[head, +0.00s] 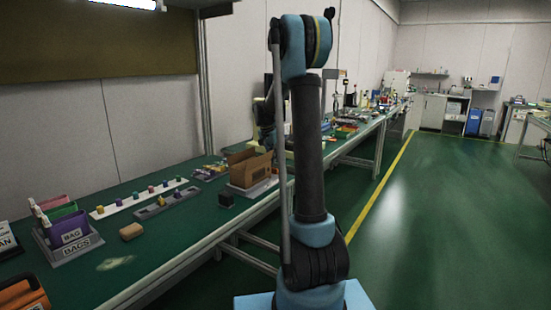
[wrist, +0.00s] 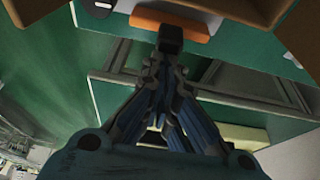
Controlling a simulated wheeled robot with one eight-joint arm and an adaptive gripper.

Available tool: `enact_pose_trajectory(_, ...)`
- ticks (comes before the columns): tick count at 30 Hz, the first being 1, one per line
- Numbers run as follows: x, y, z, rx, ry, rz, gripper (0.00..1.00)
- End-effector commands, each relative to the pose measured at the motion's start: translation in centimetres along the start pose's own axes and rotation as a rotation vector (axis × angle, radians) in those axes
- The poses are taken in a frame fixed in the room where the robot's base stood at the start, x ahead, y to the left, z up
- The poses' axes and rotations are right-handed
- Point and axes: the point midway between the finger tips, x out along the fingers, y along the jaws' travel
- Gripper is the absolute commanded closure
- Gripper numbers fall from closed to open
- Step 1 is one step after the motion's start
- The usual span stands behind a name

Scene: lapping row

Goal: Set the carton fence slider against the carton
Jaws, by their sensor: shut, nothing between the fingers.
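An open brown carton (head: 250,168) stands on a grey base (head: 262,189) on the green bench. Part of the carton (wrist: 235,12) also shows along the top of the wrist view. An orange bar (wrist: 193,32), which looks like the fence slider, lies beside the carton there. Whether the bar touches the carton is unclear. My gripper (wrist: 170,40) is shut and empty, with its fingertips over the middle of the orange bar; contact cannot be told. In the head view, my gripper (head: 267,138) is low behind the carton, partly hidden by my arm.
More items crowd the bench behind. The right-hand floor (head: 440,220) is clear.

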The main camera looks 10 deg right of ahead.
Motion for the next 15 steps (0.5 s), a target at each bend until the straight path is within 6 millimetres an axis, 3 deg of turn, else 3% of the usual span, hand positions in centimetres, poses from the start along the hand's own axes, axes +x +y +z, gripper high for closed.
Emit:
enact_pose_trajectory(11, -0.1, 0.0, 0.2, 0.0, 0.0, 0.0, 1.0)
enact_pose_trajectory(15, -0.6, -0.1, 1.6, -0.002, 0.0, -0.001, 1.0)
